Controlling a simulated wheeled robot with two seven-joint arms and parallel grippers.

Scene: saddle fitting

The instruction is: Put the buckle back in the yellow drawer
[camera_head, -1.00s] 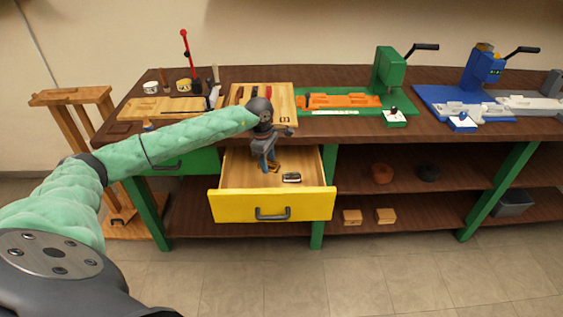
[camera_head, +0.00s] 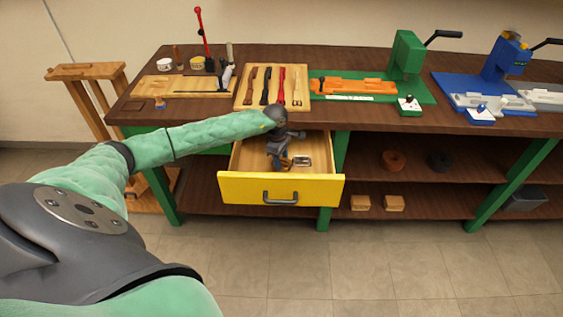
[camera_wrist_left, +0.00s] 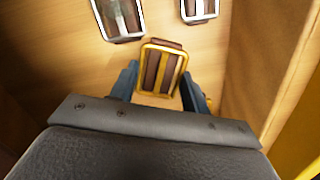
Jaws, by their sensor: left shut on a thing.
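The yellow drawer (camera_head: 236,188) stands pulled out under the bench, its wooden inside in view. My left gripper (camera_head: 281,162) reaches down into it from above. In the left wrist view my left gripper (camera_wrist_left: 160,90) is shut on a gold-framed buckle (camera_wrist_left: 161,68) with brown strips showing through it, between the two dark fingers. Two silver buckles lie on the drawer floor beyond it, one at the left (camera_wrist_left: 119,18) and one at the right (camera_wrist_left: 199,9). One silver buckle (camera_head: 302,161) shows in the head view, right of the fingers. My right gripper is out of view.
The drawer's side wall (camera_wrist_left: 262,60) runs close on the right in the wrist view. The bench top (camera_head: 330,114) overhangs the drawer. A tool board (camera_head: 302,72), a green press (camera_head: 407,55) and a blue press (camera_head: 500,75) stand on it.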

